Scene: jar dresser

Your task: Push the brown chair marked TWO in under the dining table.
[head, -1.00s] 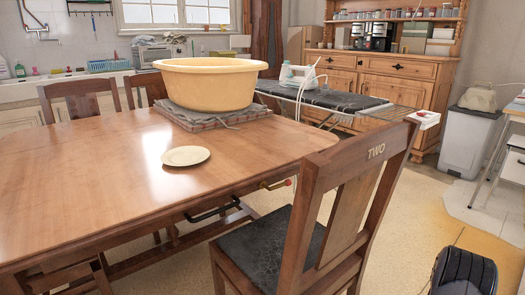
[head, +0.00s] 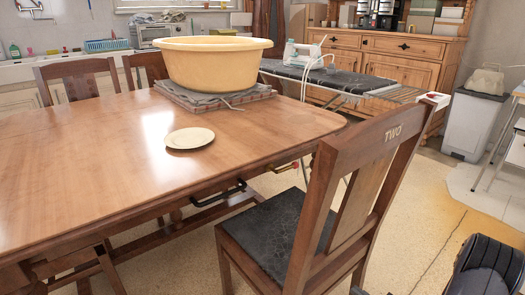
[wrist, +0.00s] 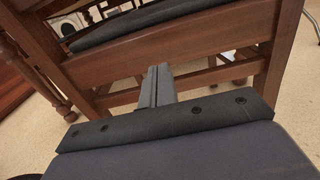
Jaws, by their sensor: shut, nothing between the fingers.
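The brown chair marked TWO (head: 393,133) stands upright at the near right side of the dining table (head: 90,150), its back towards me. Its dark seat (head: 265,233) faces the table, and its back stands clear of the table edge. In the wrist view the chair's wooden frame (wrist: 200,55) and dark seat (wrist: 150,22) fill the upper part. My gripper (wrist: 158,75) is shut and empty, pointing at the chair's lower rails. I cannot tell whether the fingertips touch the wood. My gripper does not show clearly in the head view.
A yellow tub (head: 215,65) on folded cloth and a white plate (head: 190,138) sit on the table. An ironing board (head: 340,85) stands behind the chair. Two more chairs are at the far side.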

